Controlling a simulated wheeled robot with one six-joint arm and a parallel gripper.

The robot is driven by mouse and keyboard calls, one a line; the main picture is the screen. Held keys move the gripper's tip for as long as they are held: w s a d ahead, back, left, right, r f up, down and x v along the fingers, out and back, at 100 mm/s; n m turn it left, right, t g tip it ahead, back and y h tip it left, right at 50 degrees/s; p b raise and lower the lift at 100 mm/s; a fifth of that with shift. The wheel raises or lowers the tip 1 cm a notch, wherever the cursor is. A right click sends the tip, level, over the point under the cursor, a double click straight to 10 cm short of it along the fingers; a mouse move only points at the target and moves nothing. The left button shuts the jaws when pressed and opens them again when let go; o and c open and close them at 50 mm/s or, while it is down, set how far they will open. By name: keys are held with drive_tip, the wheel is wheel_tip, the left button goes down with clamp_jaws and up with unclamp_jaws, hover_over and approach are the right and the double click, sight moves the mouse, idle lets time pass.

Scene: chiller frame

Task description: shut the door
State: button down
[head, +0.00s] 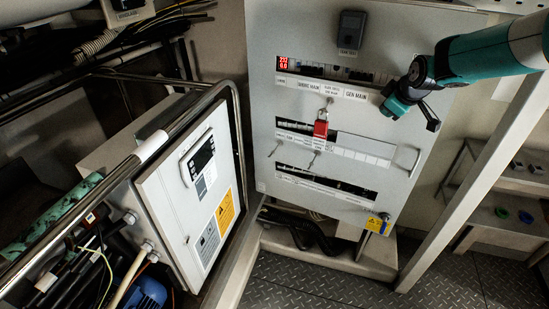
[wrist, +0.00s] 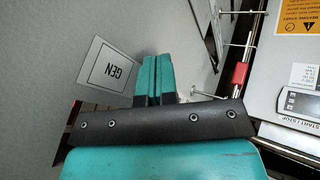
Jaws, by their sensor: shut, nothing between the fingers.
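The large white panel front (head: 345,110) in the middle of the head view looks like the door. It has slots with breakers, a red padlock (head: 321,125), a grey handle (head: 414,162) at its right and a lock by a yellow sticker at its lower right corner. I cannot tell whether it stands ajar. My gripper (head: 392,106) is in front of its upper right part; contact cannot be judged. The padlock shows there too (wrist: 240,75).
A grey control box (head: 190,190) with a display stands at left, behind a bent metal rail (head: 155,138). A slanted post (head: 475,180) rises at right, near a low bench (head: 500,220). Chequered metal floor (head: 310,285) is clear at the bottom.

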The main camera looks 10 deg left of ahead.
drive_tip(key=shift+w+d, duration=0.15)
drive_tip(key=shift+w, duration=0.35)
drive_tip(key=shift+w+d, duration=0.15)
drive_tip(key=shift+w, duration=0.35)
